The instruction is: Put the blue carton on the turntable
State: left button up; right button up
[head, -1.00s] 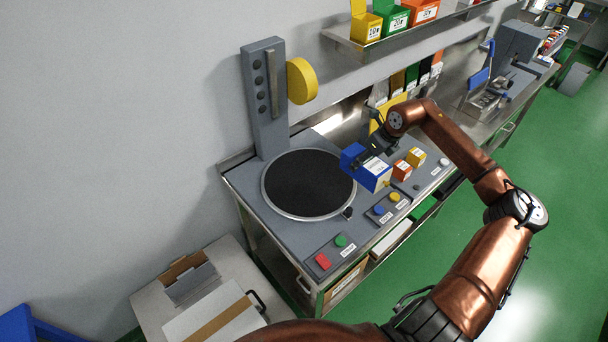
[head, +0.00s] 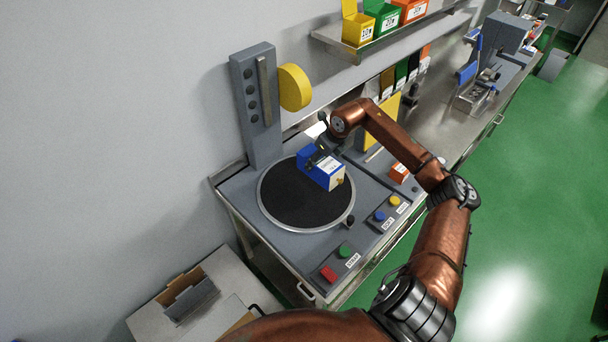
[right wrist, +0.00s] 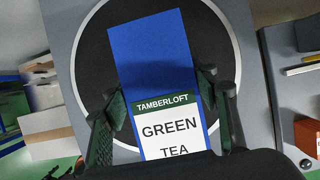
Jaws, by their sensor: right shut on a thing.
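The blue carton (head: 321,169) has a white label. In the right wrist view the carton (right wrist: 157,62) shows a green band and the words "TAMBERLOFT GREEN TEA". My right gripper (head: 322,149) is shut on it, with a dark finger at each side in the right wrist view (right wrist: 162,100). The turntable (head: 290,203) is a round black disc with a pale rim. In the head view the carton overlaps the turntable's upper right part. The wrist view shows the disc (right wrist: 95,45) behind the carton. I cannot tell whether they touch. My left gripper is not in view.
A grey post (head: 256,105) with a yellow round head (head: 295,87) stands behind the turntable. Red (head: 328,273) and green (head: 344,251) buttons are at the front. An orange box (head: 398,172) stands to the right.

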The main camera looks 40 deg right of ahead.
aim_at(304, 170)
jog(key=w+a+f, duration=0.2)
jog(key=f, duration=0.1)
jog(key=w+a+f, duration=0.1)
jog(key=f, duration=0.1)
jog(key=shift+f+p, duration=0.1)
jog(key=shift+p, duration=0.25)
jog(key=shift+w+a+f, duration=0.1)
jog(key=shift+a+f, duration=0.1)
notch_tip(304, 170, down, 3)
jog(key=shift+p, duration=0.55)
jog(key=shift+f, duration=0.25)
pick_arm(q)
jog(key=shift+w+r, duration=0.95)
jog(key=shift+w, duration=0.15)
pick_arm(e)
jog(key=o, duration=1.2)
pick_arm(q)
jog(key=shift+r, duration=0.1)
pick_arm(e)
jog(key=shift+r, duration=0.2)
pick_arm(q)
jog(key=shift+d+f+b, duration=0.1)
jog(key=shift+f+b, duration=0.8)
pick_arm(e)
jog(key=v, duration=1.2)
